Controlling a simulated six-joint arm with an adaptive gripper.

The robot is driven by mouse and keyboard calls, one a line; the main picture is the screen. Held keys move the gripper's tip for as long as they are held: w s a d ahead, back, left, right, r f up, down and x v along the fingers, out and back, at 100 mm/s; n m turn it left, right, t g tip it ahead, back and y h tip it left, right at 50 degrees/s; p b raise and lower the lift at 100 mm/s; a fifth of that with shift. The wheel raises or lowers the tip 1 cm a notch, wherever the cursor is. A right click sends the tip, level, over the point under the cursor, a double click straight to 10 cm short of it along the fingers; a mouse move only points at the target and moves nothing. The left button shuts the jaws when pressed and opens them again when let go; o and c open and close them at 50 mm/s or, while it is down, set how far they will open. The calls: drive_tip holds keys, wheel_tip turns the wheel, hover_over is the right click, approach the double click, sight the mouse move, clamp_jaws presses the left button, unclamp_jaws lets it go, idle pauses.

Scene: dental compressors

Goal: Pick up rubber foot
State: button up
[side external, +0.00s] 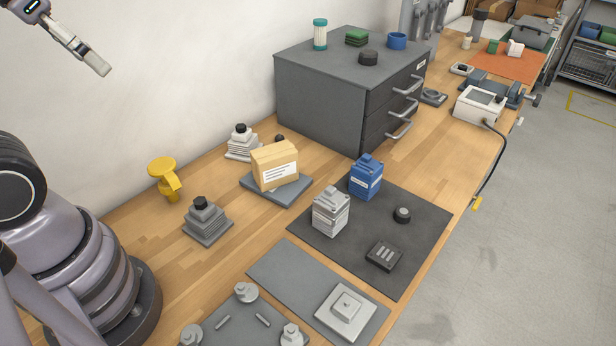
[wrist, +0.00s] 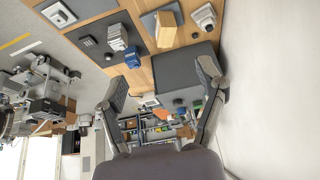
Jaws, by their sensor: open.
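Several small dark round pieces could be the rubber foot; I cannot tell which. A short black one (side external: 402,214) stands on the dark mat (side external: 330,232), right of the blue block. A wider black disc (side external: 368,58) lies on top of the grey drawer cabinet (side external: 318,90). A third dark piece (side external: 280,139) is partly hidden behind the cardboard box. My gripper (wrist: 164,84) is open and empty in the wrist view, its fingers wide apart. In the side view a finger shows at the upper left, high above the bench and far from these pieces.
A blue block (side external: 366,178), a grey finned block (side external: 330,212) and a black slotted block (side external: 384,256) stand on the mat. A cardboard box (side external: 274,166) sits on a grey plate. A yellow stand (side external: 165,180) is at the left.

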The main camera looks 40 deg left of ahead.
drive_tip(key=w+d+f+m+g+y, duration=0.2)
drive_tip(key=w+m+y, duration=0.2)
drive_tip(key=w+m, duration=0.8)
drive_tip(key=w+d+f+m+t+y, duration=0.1)
drive_tip(key=w+d+f+m+y, duration=0.1)
drive_tip(key=w+d+f, duration=0.35)
drive_tip(key=w+d+f+m+y, duration=0.1)
drive_tip(key=w+d+f+m, duration=0.15)
drive_tip(key=w, duration=0.55)
drive_tip(key=w+d+f+m+t, duration=0.45)
drive_tip(key=d+f+m, duration=0.25)
drive_tip(key=d+f, duration=0.5)
drive_tip(key=m+t+h, duration=0.3)
drive_tip(key=m+t, duration=0.1)
drive_tip(key=m, duration=0.5)
approach(404, 213)
drive_tip(key=v, duration=0.3)
drive_tip(key=shift+d+r, duration=0.15)
drive_tip(key=shift+r, duration=0.05)
drive_tip(key=shift+w+f, duration=0.3)
drive_tip(key=x, duration=1.3)
drive_tip(key=shift+a, duration=0.25)
